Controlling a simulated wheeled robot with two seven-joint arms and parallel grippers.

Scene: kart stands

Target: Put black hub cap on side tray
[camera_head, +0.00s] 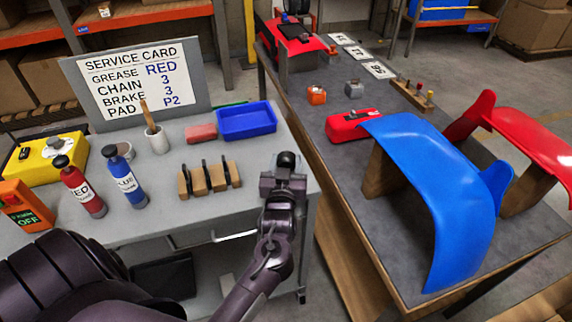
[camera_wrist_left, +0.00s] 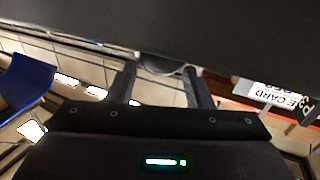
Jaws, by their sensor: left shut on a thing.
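My left gripper (camera_head: 283,178) is above the right end of the grey service cart, beside the gap to the long table. It is shut on a dark rounded piece (camera_head: 287,160), which looks like the black hub cap. In the left wrist view, part of this piece (camera_wrist_left: 160,66) shows between the two fingers; the rest is hidden. A shallow blue tray (camera_head: 247,136), the only tray I make out, lies at the cart's back right, left of and beyond the gripper. It looks empty. My right gripper is not in view.
A red bottle (camera_head: 84,190), a blue bottle (camera_head: 127,180), a block with several dark pads (camera_head: 208,182) and a cup with a brush (camera_head: 157,138) stand on the cart. A service card (camera_head: 137,80) stands behind. Blue bodywork (camera_head: 440,190) covers the long table's near end.

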